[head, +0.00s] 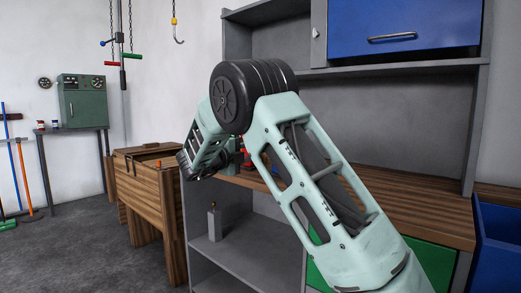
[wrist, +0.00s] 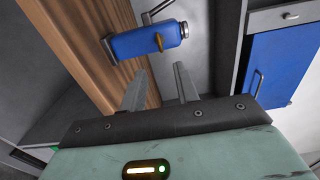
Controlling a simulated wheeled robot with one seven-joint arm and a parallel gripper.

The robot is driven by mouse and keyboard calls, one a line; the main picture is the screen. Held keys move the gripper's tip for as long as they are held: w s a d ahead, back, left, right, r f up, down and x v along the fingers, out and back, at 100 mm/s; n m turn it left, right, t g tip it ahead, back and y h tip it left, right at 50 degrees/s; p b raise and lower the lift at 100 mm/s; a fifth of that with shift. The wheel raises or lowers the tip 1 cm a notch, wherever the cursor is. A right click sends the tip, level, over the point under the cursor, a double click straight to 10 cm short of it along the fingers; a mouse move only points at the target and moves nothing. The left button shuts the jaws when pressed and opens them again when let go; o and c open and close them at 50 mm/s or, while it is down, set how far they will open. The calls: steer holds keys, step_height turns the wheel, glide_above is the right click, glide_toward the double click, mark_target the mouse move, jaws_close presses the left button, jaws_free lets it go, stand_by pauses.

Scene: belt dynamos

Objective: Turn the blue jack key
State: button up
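In the wrist view a blue cylindrical jack body (wrist: 135,43) lies across the top of the picture, beside the wooden worktop. A small brass-coloured key-like piece (wrist: 159,42) stands out from its side, and a grey metal rod shows at its upper edge. My gripper (wrist: 160,78) has its two grey fingers apart, with nothing between them. The fingertips point toward the blue body and appear short of it, with the brass piece roughly ahead of the gap. In the head view my arm hides the gripper and most of the jack.
The wooden worktop (head: 425,207) belongs to a grey shelf unit with a blue cabinet (head: 405,22) above. A red object (head: 246,158) shows behind my arm. A wooden crate-like bench (head: 150,195) stands left, and a hook (head: 177,33) hangs at the back.

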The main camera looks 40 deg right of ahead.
steer(key=a, duration=0.5)
steer(key=shift+s+a, duration=0.25)
steer(key=shift+a, duration=0.15)
